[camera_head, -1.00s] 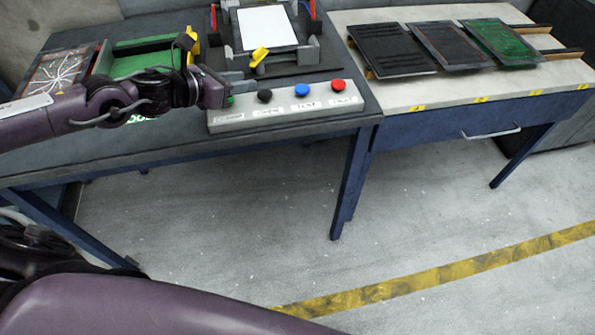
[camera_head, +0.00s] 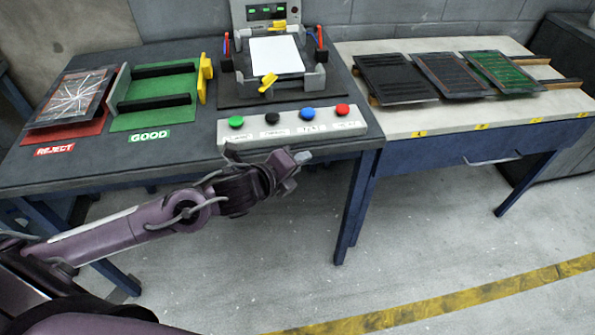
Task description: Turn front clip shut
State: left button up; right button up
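The yellow front clip (camera_head: 268,82) sits at the front edge of the test fixture (camera_head: 240,92), slanted up to the right near the white panel's (camera_head: 276,56) front edge. A second yellow clip (camera_head: 279,25) is at the fixture's back edge. The white panel lies flat between grey corner blocks. My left gripper (camera_head: 303,157) hangs in front of the table's edge, below the button box and well apart from the front clip. It holds nothing that I can see; its fingers are too small to tell open from shut. My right gripper is out of view.
A button box (camera_head: 230,139) with green, black, blue and red buttons stands between fixture and table edge. A GOOD rack (camera_head: 150,122) and a REJECT tray (camera_head: 85,128) with a cracked panel are at left. Three panels lean on the right table. A unit with green displays (camera_head: 265,12) stands behind.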

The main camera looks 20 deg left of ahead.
pick_arm(q)
jog(key=n, duration=0.1)
jog(key=s+f+n, duration=0.1)
jog(key=n, duration=0.1)
jog(key=shift+s+d+y, duration=0.25)
jog(key=shift+d+y, duration=0.15)
